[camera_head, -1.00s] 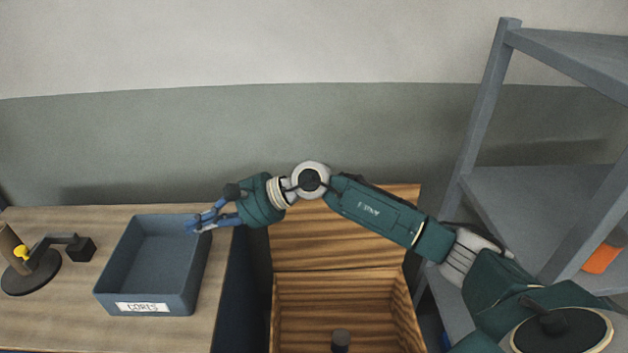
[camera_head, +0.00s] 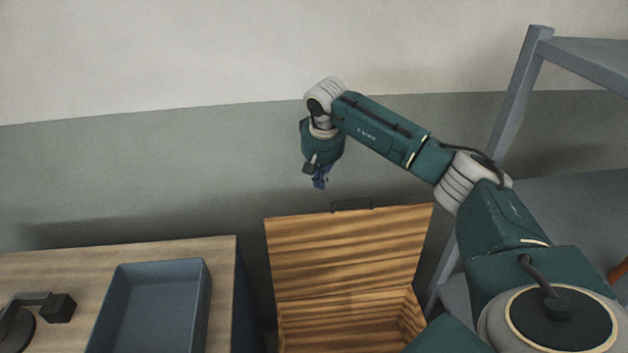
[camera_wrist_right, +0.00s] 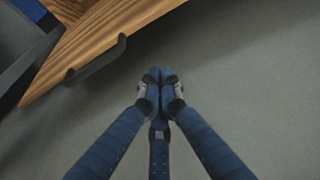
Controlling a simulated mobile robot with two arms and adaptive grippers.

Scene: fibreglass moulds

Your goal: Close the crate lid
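The wooden crate (camera_head: 340,335) stands on the floor to the right of the workbench. Its lid (camera_head: 345,255) is open, standing up at the back, with a dark handle (camera_head: 351,206) on its top edge. In the right wrist view the lid edge (camera_wrist_right: 115,30) and the curved handle (camera_wrist_right: 97,62) show at upper left. My right gripper (camera_head: 320,183) hangs fingers down, above and slightly left of the handle, apart from the lid. Its blue fingertips (camera_wrist_right: 160,76) meet, with nothing between them. My left gripper is not in view.
A wooden workbench (camera_head: 215,290) at left carries a blue-grey bin (camera_head: 150,310) and a black stand (camera_head: 50,308). A grey metal shelf (camera_head: 515,100) stands at right, close to my right arm. A plain wall is behind.

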